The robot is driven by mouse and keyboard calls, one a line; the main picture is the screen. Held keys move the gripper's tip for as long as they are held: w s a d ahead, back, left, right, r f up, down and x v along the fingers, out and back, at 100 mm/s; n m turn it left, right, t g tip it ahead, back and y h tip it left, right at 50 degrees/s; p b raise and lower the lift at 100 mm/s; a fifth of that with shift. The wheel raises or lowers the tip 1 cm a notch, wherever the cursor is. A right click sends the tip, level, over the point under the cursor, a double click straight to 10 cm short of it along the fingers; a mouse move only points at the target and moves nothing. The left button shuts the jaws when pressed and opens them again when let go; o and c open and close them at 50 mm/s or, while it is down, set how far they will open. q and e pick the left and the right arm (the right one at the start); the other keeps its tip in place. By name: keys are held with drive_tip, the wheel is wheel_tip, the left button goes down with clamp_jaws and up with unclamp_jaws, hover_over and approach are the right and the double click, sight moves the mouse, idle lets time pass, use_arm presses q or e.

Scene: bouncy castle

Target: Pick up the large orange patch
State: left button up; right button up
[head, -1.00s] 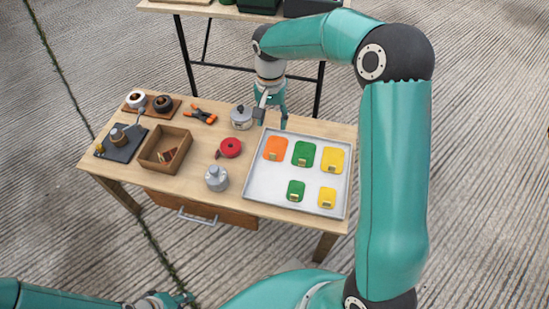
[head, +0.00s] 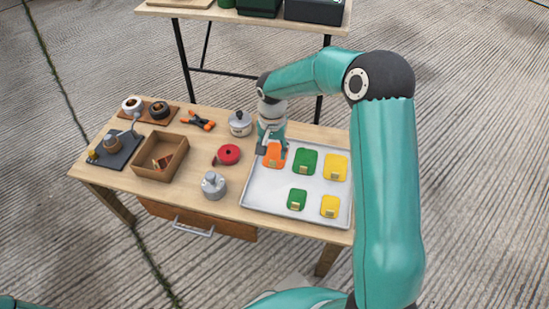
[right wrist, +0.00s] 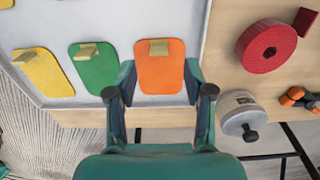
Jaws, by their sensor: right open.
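The large orange patch (head: 274,158) lies at the back left of the metal tray (head: 262,199), with a small tan tab on it. In the right wrist view the orange patch (right wrist: 160,72) lies between the fingers, its tab toward the top. My right gripper (head: 273,152) is open and points down over the patch, partly covering it in the head view. In the right wrist view the right gripper's (right wrist: 160,82) fingers stand either side of the patch's near end. I cannot tell how far above the patch they are. My left gripper is not in view.
Green (head: 305,161) and yellow (head: 336,166) large patches lie right of the orange one, with smaller green and yellow ones in front. A red roll (head: 229,154), a lidded pot (head: 241,123) and a grey canister (head: 214,185) stand left of the tray.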

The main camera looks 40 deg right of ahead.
sight(276, 153)
wheel_tip(276, 153, down, 5)
drive_tip(key=shift+s+a+r+b, duration=0.1)
drive_tip(key=shift+s+r+b, duration=0.1)
drive_tip(key=shift+b, duration=0.7)
drive_tip(key=shift+c, duration=0.3)
drive_tip(key=c, duration=0.9)
